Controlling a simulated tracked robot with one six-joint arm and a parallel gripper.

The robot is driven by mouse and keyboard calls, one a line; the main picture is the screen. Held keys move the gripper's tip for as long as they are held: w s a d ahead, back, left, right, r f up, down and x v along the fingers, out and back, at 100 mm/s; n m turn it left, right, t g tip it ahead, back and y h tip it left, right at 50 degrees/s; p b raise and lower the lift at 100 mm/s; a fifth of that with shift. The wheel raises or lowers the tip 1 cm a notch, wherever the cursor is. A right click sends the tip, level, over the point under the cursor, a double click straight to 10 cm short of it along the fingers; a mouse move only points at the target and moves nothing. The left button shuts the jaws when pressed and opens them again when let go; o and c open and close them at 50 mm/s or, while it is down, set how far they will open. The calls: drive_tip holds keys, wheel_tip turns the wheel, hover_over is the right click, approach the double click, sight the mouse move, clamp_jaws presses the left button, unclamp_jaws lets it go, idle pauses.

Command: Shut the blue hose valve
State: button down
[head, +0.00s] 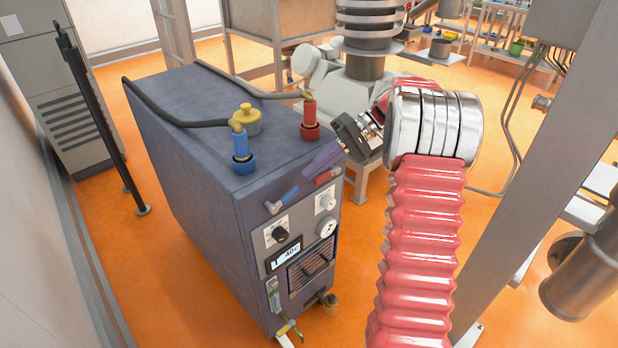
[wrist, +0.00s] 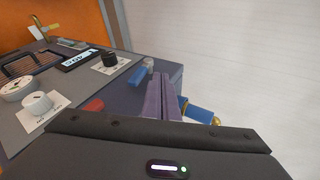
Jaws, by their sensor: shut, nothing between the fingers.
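The blue valve handle (head: 288,194) is a short lever on the upper front face of a dark blue-grey cabinet (head: 190,200). It slants up and right from its grey stem. In the wrist view the blue handle (wrist: 138,75) lies just left of my fingertips. My gripper (head: 312,165), with purple fingers, is at the cabinet's top front edge, up and right of the handle. Its fingers (wrist: 158,88) are together and hold nothing. I cannot tell whether they touch the handle or the cabinet.
A red valve handle (head: 327,176) sits right of the blue one. Below are a black knob (head: 280,234), a gauge (head: 327,228) and a display (head: 287,255).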

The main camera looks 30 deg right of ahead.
drive_tip(key=s+a+r+h, duration=0.55)
drive_tip(key=s+a, duration=0.35)
drive_tip(key=a, duration=0.3)
drive_tip(key=s+a+t+h, duration=0.2)
drive_tip(key=s+h, duration=0.1)
drive_tip(key=s, duration=0.4)
drive_tip(key=s+a+n+t+h, duration=0.1)
drive_tip(key=s+a+t+h, duration=0.1)
drive_tip(key=s, duration=0.6)
drive_tip(key=shift+s+a+f+t+h, duration=0.25)
drive_tip(key=shift+f+t+h, duration=0.2)
drive_tip(key=shift+t+h, duration=0.2)
